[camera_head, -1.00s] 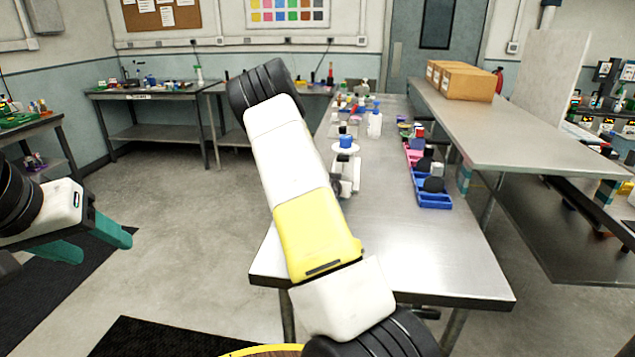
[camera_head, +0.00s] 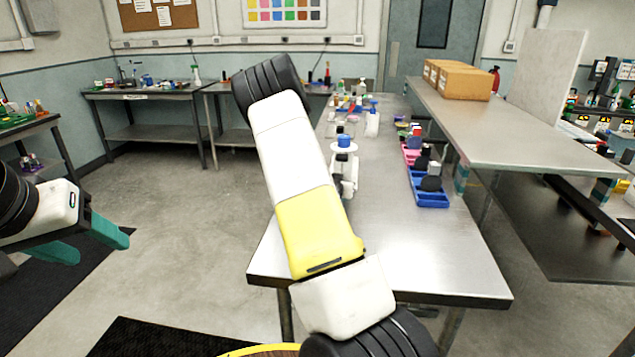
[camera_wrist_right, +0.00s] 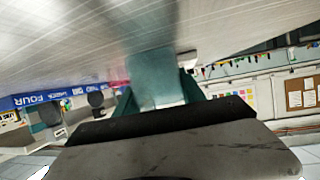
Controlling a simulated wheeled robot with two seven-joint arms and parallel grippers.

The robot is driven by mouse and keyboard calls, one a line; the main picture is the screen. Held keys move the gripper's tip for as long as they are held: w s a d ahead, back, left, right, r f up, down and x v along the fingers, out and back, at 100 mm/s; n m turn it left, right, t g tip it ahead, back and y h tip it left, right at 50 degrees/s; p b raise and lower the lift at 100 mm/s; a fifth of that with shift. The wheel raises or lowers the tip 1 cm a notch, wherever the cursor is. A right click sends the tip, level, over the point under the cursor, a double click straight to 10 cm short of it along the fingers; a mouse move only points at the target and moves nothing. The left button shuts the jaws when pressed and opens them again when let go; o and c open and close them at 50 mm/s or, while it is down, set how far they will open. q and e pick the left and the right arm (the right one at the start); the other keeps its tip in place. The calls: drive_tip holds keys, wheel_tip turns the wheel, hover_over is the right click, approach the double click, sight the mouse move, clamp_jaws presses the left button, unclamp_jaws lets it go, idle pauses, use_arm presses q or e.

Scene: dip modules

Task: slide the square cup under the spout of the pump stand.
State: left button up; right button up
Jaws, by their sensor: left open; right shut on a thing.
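In the right wrist view my right gripper (camera_wrist_right: 157,98) is shut on a pale, see-through, square-sided thing, which looks like the square cup (camera_wrist_right: 153,70). The cup is between the teal fingers, close to the grey table surface; whether it touches cannot be told. In the head view the cup and right gripper are hidden behind my white and yellow right arm. A white stand with a blue top, probably the pump stand (camera_head: 345,156), shows just right of that arm, its lower part partly covered. Its spout is not clear. My left gripper (camera_head: 92,243) is open and empty at the far left, away from the table.
The metal table (camera_head: 440,265) is bare at its front and middle. A blue bin (camera_head: 430,201) with dark items stands along its right side. Bottles, including a blue-topped one (camera_head: 372,122), stand farther back. A raised shelf (camera_head: 520,140) with cardboard boxes (camera_head: 460,80) borders the right.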

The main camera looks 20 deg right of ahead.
drive_tip(key=o, duration=1.4)
drive_tip(key=v, duration=0.7)
drive_tip(key=shift+s+a+r, duration=0.2)
drive_tip(key=shift+s+a, duration=0.05)
drive_tip(key=s+a+r+n+g+y, duration=0.1)
drive_tip(key=s+a+r+n+y, duration=0.1)
drive_tip(key=s+a+r+y, duration=0.6)
drive_tip(key=s+a+r+n+g+y, duration=0.1)
drive_tip(key=s+a+r+y, duration=0.3)
drive_tip(key=a, duration=0.8)
drive_tip(key=s+a+r+n+g, duration=0.1)
drive_tip(key=s+a+r+n, duration=0.1)
drive_tip(key=s, duration=0.7)
drive_tip(key=s+a+r+n+g+h, duration=0.1)
drive_tip(key=s+a+r+n, duration=0.2)
drive_tip(key=s, duration=0.7)
wheel_tip(320, 180, up, 2)
drive_tip(key=shift+s+a+r+n, duration=0.15)
drive_tip(key=shift+a+r+n, duration=0.05)
drive_tip(key=shift+a+n, duration=0.1)
